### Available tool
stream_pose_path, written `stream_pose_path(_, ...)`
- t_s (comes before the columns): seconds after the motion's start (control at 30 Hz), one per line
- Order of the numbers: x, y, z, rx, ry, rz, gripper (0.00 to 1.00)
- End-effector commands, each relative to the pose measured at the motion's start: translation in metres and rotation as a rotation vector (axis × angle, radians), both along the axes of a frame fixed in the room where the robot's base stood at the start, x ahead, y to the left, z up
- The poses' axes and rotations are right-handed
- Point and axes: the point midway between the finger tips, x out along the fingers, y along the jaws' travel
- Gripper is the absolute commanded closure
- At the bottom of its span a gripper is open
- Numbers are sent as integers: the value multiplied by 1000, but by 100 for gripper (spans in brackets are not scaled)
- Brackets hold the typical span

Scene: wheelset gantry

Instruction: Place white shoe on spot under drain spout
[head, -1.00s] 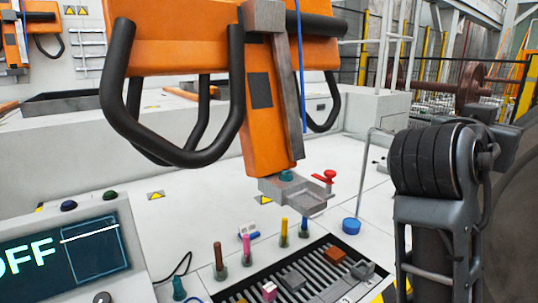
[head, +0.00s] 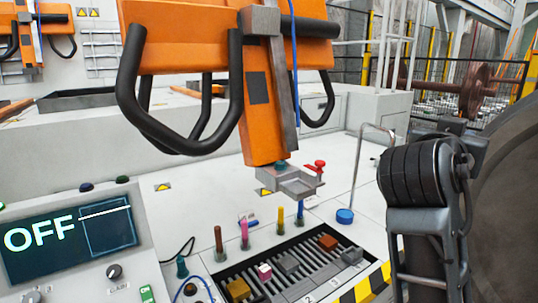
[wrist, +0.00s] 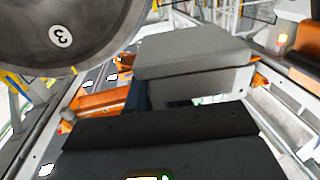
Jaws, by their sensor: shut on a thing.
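A small white block with a pinkish face (head: 264,271), the only white shoe-like piece I see, sits on the dark slatted rack (head: 310,282) in the head view. A thin curved pipe (head: 375,127) stands behind the rack, with a round blue piece (head: 345,215) near its foot. I cannot tell whether this pipe is the drain spout. My gripper (wrist: 160,125) shows only as a dark body low in the wrist view. It appears shut on a grey block (wrist: 195,55) just ahead of it. The fingertips are hidden, and the head view does not show my gripper.
Other blocks, yellow (head: 238,289) and brown (head: 327,242) among them, share the rack. Several coloured pegs stand behind it. An orange frame with black handles (head: 185,140) hangs above, with a grey tray (head: 292,183) below. An OFF panel (head: 65,235) is at left. The white deck behind is largely clear.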

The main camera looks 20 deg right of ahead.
Motion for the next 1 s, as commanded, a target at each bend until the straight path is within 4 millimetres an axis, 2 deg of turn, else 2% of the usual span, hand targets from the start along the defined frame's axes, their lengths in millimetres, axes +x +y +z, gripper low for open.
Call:
stream_pose_path(0.17, 35, 7, -28, 1, 7, 110, 100)
stream_pose_path(0.27, 59, 15, -52, 1, 8, 196, 100)
stream_pose_path(0.37, 86, 28, -87, 3, 12, 309, 100)
stream_pose_path(0.5, 117, 53, -150, 8, 11, 493, 100)
stream_pose_path(0.63, 133, 79, -207, 9, 10, 644, 100)
stream_pose_path(0.8, 137, 112, -273, 9, 6, 811, 100)
stream_pose_path(1.0, 132, 138, -319, 5, 2, 923, 100)
